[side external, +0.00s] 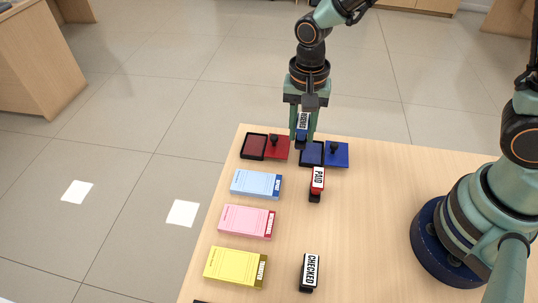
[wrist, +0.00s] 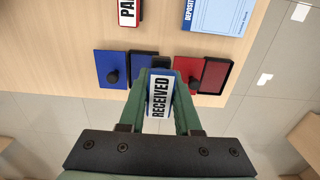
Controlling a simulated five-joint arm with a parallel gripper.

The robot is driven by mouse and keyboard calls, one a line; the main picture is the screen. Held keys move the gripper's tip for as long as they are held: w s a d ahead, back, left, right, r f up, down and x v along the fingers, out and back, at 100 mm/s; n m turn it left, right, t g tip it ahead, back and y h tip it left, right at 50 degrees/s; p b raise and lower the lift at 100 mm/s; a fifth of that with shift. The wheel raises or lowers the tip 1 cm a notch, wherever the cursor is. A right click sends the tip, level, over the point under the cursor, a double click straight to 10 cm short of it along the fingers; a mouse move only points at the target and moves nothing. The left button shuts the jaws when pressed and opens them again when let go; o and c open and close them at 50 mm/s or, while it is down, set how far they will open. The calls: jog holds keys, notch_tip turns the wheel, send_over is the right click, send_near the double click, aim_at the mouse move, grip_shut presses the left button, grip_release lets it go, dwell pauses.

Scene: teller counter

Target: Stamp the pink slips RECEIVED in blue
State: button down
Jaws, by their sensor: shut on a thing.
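My gripper (side external: 302,138) is shut on the RECEIVED stamp (side external: 303,121), which has a white label and blue parts; the stamp also shows between the fingers in the wrist view (wrist: 160,97). It is at the far edge of the table, between the red and blue ink pads; its exact height is unclear. The blue ink pad (side external: 312,153) is open, just right of the stamp, with its knobbed blue lid (side external: 337,154) beside it. The pink slips (side external: 247,221) lie in a stack near the table's left edge, between the blue and yellow stacks.
The open red ink pad (side external: 254,147) and its lid (side external: 277,146) are left of my gripper. The PAID stamp (side external: 317,182) and CHECKED stamp (side external: 310,270) stand on the table. Blue slips (side external: 257,184) and yellow slips (side external: 235,267) flank the pink ones. The table's middle is clear.

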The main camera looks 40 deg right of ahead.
jog(key=r, duration=0.1)
send_over(253, 221)
jog(key=shift+f, duration=2.9)
jog(key=shift+f, duration=0.55)
jog(key=shift+r, duration=3.05)
jog(key=shift+w, duration=0.1)
